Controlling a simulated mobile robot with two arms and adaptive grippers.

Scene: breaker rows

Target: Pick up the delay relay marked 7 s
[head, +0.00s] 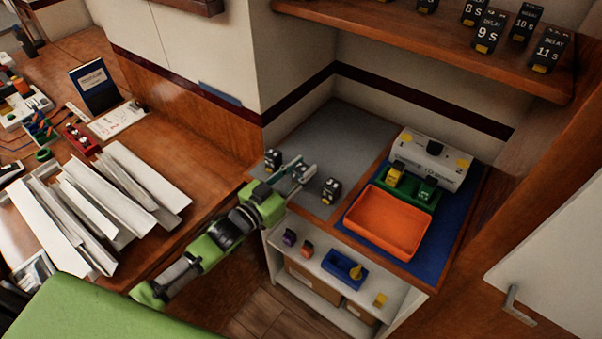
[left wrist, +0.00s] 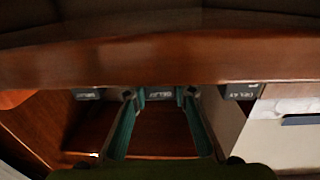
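Three black delay relays stand in a row on the grey mat (head: 342,133): a left one (head: 273,160), a middle one largely hidden by my gripper, and a right one (head: 331,189). Their numbers are too small to read. My left gripper (head: 302,174) is open at the middle relay. In the left wrist view the open fingers (left wrist: 160,98) stand either side of that relay (left wrist: 160,94), which reads "DELAY"; I cannot tell whether they touch it. Other relays show left (left wrist: 88,94) and right (left wrist: 240,91) of the fingers. My right gripper is not in view.
Relays marked 8 s, 9 s (head: 488,32), 10 s and 11 s stand on the wooden shelf (head: 440,52) above. An orange tray (head: 388,220), a green holder and a white device (head: 432,158) are to the right. A low shelf (head: 330,275) with small items lies below.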

